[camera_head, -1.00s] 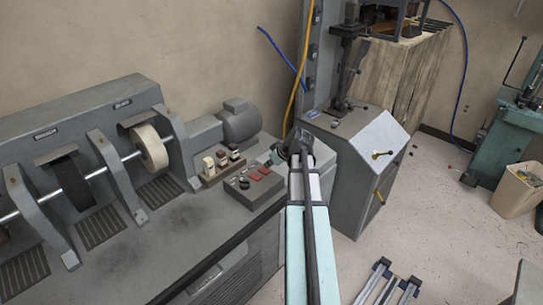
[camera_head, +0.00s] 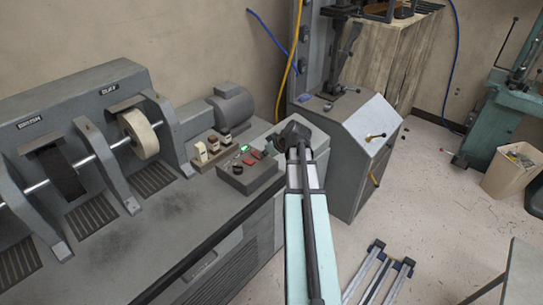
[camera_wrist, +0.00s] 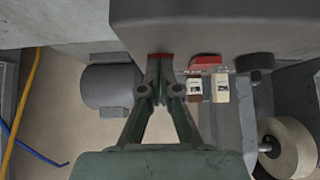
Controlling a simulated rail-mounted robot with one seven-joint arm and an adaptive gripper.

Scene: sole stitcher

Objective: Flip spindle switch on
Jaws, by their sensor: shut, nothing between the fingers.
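A grey control box (camera_head: 238,181) with red switches and dark knobs stands at the right end of the bench. I cannot tell which switch is the spindle switch. My gripper (camera_head: 271,148) is at the far right end of the box, mostly hidden by my wrist. In the wrist view my gripper (camera_wrist: 158,73) is shut and empty, its tips close to a red switch (camera_wrist: 158,56) on the box; contact is unclear. Another red switch (camera_wrist: 206,60) and a dark knob (camera_wrist: 253,62) are to the right.
A grey motor (camera_head: 232,104) stands behind the switches. The buffing wheel (camera_head: 139,134) and shaft are to the left. A grey machine cabinet (camera_head: 345,150) stands close right of my arm. The floor beyond is partly open.

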